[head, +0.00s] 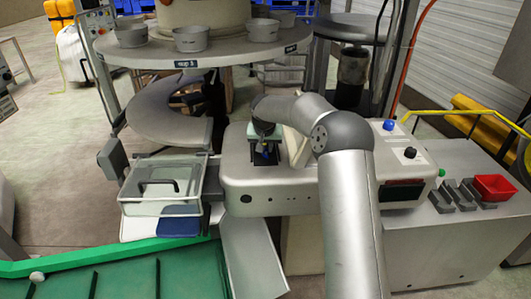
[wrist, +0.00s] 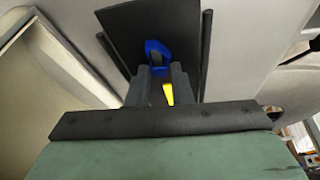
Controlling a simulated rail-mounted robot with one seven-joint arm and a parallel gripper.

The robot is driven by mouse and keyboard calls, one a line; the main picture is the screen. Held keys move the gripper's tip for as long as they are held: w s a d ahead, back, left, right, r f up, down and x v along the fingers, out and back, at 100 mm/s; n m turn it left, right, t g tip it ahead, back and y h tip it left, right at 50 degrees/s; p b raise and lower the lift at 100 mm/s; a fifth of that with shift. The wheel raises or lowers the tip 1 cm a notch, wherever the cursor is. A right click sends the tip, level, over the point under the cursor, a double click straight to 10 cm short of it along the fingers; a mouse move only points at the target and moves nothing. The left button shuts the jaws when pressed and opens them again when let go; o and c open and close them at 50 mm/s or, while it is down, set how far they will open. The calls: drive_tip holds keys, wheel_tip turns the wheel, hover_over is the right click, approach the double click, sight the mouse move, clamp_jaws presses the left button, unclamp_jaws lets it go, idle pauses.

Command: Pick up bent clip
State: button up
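My gripper (wrist: 159,76) points down at a dark plate in the wrist view, with its two grey fingers a small gap apart. A small yellow piece (wrist: 168,94) shows between the fingers, close to the right one. A blue piece (wrist: 156,47) lies just beyond the fingertips on the dark plate (wrist: 127,27). I cannot tell for sure which of these is the bent clip, or whether a finger touches either. In the head view my gripper (head: 264,151) is low over the clipper machine (head: 245,187), and its fingertips are hard to make out.
A clear-lidded box (head: 160,207) stands left of the machine. A red bin (head: 494,187) and grey holders (head: 455,196) sit on the right cabinet. A round table with bowls (head: 191,39) is behind. A green conveyor (head: 120,277) runs at front left.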

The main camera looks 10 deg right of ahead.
clamp_jaws()
drive_tip(key=shift+r, duration=0.15)
